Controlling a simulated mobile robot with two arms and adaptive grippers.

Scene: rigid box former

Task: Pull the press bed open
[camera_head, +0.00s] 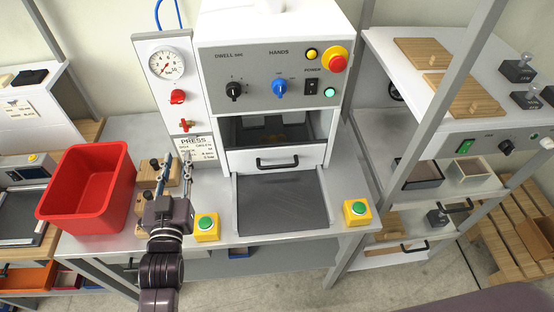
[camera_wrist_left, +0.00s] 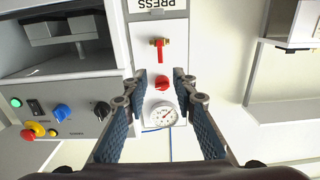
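The white press (camera_head: 272,75) stands at the back of the grey bench. Below its dark opening is a white front panel with a black bar handle (camera_head: 277,162). A dark grey flat plate (camera_head: 281,200) lies in front of that panel; whether it is joined to the panel I cannot tell. My left gripper (camera_head: 177,160) is left of the press, apart from the handle, with its fingers pointing toward the gauge panel. In the left wrist view its fingers (camera_wrist_left: 160,82) are spread with nothing between them, and the press shows upside down at left. My right gripper is not in view.
A red bin (camera_head: 87,190) stands left of my gripper, beside wooden blocks (camera_head: 152,178). Yellow boxes with green buttons stand left (camera_head: 206,228) and right (camera_head: 357,212) of the plate. The gauge panel (camera_head: 170,85) has red handles. A shelf rack (camera_head: 440,130) stands at right.

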